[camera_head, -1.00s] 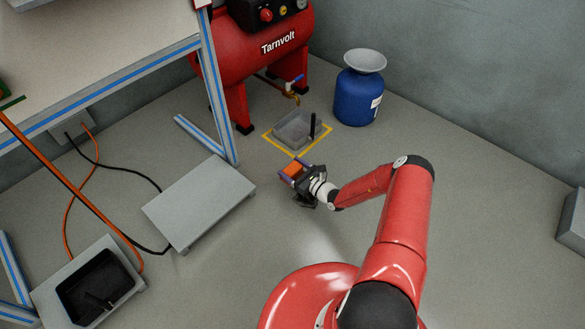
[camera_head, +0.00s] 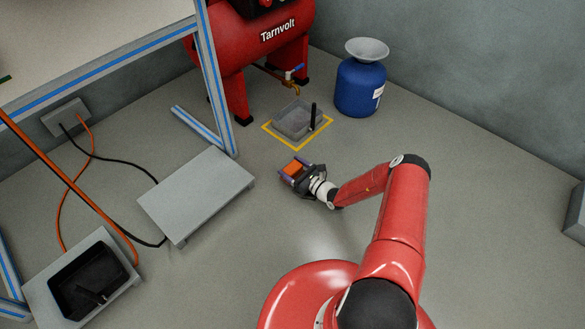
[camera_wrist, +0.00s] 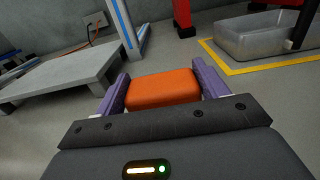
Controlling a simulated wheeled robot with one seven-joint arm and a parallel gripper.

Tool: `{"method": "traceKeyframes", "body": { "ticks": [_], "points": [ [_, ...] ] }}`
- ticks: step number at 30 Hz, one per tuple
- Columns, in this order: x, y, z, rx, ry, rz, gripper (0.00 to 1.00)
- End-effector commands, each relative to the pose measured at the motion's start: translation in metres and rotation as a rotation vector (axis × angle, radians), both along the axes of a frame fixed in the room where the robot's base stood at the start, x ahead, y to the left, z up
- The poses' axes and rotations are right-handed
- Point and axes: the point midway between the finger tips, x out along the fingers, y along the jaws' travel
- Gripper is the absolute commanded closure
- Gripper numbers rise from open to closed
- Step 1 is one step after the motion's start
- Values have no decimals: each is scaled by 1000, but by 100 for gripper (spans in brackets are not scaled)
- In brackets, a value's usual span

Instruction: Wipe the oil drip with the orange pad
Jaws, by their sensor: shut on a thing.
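The orange pad (camera_wrist: 163,88) is held between the two purple fingers of my gripper (camera_wrist: 165,92) in the wrist view. In the head view my gripper (camera_head: 297,171) is shut on the orange pad (camera_head: 294,169), above the floor and just in front of the yellow floor square. How high it is above the floor I cannot tell. I cannot make out an oil drip in either view.
A grey tray (camera_head: 291,124) with a black upright handle stands inside a yellow outline (camera_head: 299,149), below the red compressor (camera_head: 262,45). A blue drum (camera_head: 358,90) is to the right. A low grey platform (camera_head: 195,194) and a black tray (camera_head: 85,283) are at left.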

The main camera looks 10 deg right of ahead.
Motion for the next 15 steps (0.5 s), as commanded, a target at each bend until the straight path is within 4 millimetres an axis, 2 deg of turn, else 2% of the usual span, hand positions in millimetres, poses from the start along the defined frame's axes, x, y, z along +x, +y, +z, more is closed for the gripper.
{"method": "traceKeyframes", "body": {
  "ticks": [15],
  "points": [
    [0,0,-4,0,0,0,50]
  ]
}}
